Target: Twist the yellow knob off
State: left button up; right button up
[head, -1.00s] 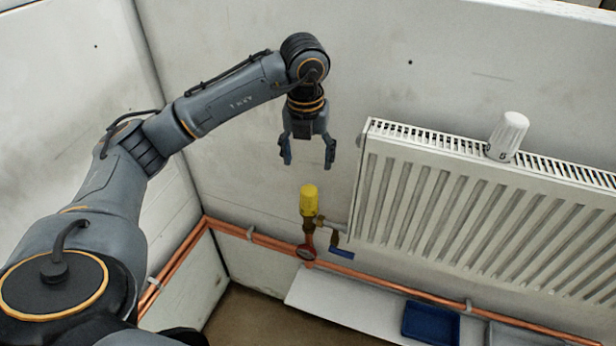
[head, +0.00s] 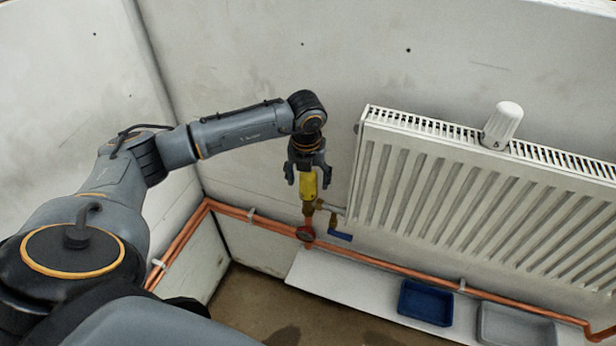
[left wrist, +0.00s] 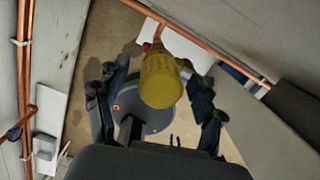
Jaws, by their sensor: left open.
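The yellow knob (head: 308,186) sits upright on the brass valve (head: 308,208) at the left end of the radiator. My left gripper (head: 307,180) points down over it in the head view, with open fingers on either side of the knob. In the left wrist view the knob (left wrist: 161,80) shows between the two spread fingers of the left gripper (left wrist: 156,98). I see gaps between the fingers and the knob there. The valve below is mostly hidden by the knob in the wrist view. My right gripper is not in view.
The white radiator (head: 470,190) stands just right of the valve, with a white thermostat head (head: 502,125) on top. A blue lever (head: 340,235) juts beside the valve. Copper pipes (head: 380,261) run below. A blue tray (head: 426,302) and a grey tray (head: 515,325) sit on a white shelf (head: 345,279).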

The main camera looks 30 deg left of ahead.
pick_arm(q)
jog(key=c, duration=1.3)
jog(key=shift+o, duration=0.2)
jog(key=shift+f, duration=0.15)
jog(key=shift+s, duration=0.1)
jog(key=n, duration=0.2)
jog(key=shift+d+n, duration=0.1)
jog(key=shift+n, duration=0.3)
jog(key=n, duration=0.2)
jog(key=shift+n+y, duration=0.3)
jog(key=shift+r+p, duration=0.4)
jog(key=shift+r, duration=0.25)
